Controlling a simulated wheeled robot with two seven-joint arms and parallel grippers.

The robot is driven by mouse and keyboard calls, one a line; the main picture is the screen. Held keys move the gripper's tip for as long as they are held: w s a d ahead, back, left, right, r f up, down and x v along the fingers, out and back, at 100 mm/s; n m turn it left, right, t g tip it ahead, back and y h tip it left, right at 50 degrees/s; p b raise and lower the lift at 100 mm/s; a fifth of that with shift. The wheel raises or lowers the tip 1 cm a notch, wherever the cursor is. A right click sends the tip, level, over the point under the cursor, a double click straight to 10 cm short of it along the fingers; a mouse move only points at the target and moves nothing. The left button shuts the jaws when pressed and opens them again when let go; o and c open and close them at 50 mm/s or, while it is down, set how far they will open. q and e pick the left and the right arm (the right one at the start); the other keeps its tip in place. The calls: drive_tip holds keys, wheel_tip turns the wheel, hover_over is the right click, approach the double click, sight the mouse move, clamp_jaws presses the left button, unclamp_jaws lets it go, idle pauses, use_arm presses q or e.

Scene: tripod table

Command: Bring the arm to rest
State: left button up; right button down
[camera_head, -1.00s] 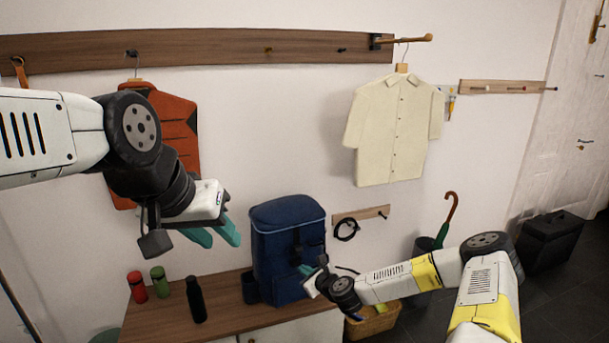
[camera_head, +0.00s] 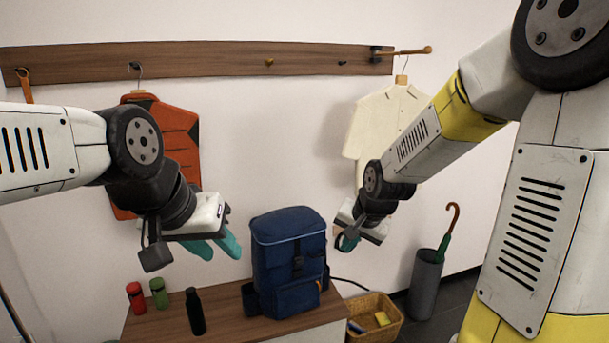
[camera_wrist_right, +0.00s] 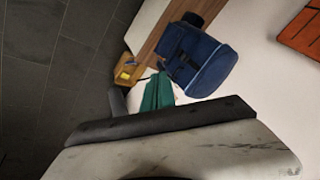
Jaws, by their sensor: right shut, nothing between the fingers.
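My left gripper (camera_head: 220,249) hangs at the left in the head view, its two teal fingers apart and empty, pointing down in front of the wall. My right gripper (camera_head: 347,243) is in the middle of the head view, to the right of the blue backpack's top and apart from it. Its teal fingers are together with nothing between them, as the right wrist view also shows (camera_wrist_right: 158,92). My right arm reaches in from the right, its upper links large and close to the head camera.
The blue backpack (camera_head: 290,265) stands on a wooden bench (camera_head: 232,320) beside red, green and black bottles. A wicker basket (camera_head: 376,312) and a grey umbrella stand (camera_head: 425,285) are on the floor to the right. An orange garment (camera_head: 165,140) and a cream shirt (camera_head: 378,115) hang on the wall.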

drive_tip(key=s+d+r+n, duration=0.1)
drive_tip(key=s+r+n, duration=0.1)
drive_tip(key=s+r, duration=0.4)
drive_tip(key=s+d+r+n, duration=0.2)
drive_tip(key=s+r, duration=0.4)
drive_tip(key=s, duration=0.7)
drive_tip(key=shift+s+d+n, duration=0.25)
drive_tip(key=shift+d+n, duration=0.05)
drive_tip(key=shift+n, duration=0.3)
drive_tip(key=c, duration=2.1)
unclamp_jaws()
drive_tip(key=shift+r, duration=0.1)
